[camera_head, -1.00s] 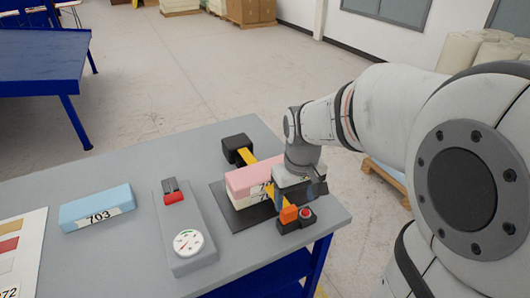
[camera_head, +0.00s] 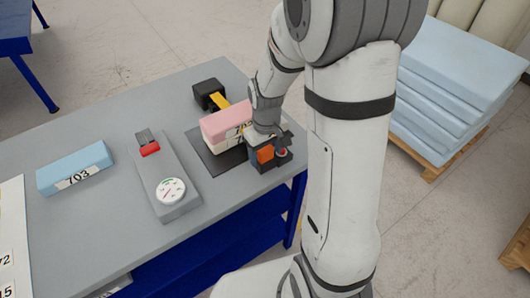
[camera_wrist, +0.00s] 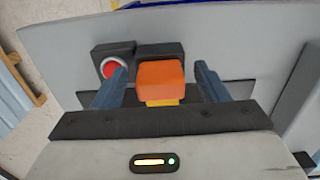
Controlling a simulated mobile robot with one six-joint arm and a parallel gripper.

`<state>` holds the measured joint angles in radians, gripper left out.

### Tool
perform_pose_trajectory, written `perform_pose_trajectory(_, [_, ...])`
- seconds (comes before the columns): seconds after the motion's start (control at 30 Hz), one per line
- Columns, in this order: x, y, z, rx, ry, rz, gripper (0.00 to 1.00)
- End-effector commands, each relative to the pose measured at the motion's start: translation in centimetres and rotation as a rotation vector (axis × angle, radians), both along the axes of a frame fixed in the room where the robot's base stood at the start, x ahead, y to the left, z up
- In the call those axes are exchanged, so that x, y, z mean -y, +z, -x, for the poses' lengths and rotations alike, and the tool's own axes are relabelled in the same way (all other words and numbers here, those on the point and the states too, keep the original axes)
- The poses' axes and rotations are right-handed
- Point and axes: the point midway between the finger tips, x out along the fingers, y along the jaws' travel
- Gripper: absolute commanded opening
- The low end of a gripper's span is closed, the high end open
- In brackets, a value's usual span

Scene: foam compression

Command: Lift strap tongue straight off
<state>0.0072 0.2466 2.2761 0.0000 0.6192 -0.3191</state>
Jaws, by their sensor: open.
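The strap tongue is an orange block on a yellow strap end. In the wrist view the orange tongue (camera_wrist: 161,82) sits between the two blue-grey fingers of my gripper (camera_wrist: 160,84), with a gap on each side. The yellow strap (camera_wrist: 160,103) shows just below it. Behind the tongue is a dark buckle housing with a red button (camera_wrist: 110,67). In the head view the orange tongue (camera_head: 265,154) is at the table's right end, under my gripper (camera_head: 268,145), which is open there. A pink foam block (camera_head: 222,122) on a pale block lies beside it, partly hidden by my wrist.
A grey gauge unit with a red lever and dial (camera_head: 168,190) stands to the left. A blue foam block marked 703 (camera_head: 75,167) lies further left. The table edge is close at right.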

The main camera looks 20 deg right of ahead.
Motion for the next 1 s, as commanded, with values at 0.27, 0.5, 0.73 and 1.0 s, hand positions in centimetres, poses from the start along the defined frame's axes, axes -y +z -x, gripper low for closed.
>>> perform_pose_trajectory(0.27, [-0.03, -0.06, 0.00, 0.000, 0.000, 0.000, 0.62])
perform_pose_trajectory(0.5, [-0.05, -0.04, 0.00, 0.000, 0.001, 0.000, 0.42])
perform_pose_trajectory(0.73, [-0.08, -0.03, -0.01, 0.000, 0.001, 0.000, 0.23])
perform_pose_trajectory(1.0, [-0.11, 0.04, -0.02, 0.001, 0.003, 0.000, 0.18])
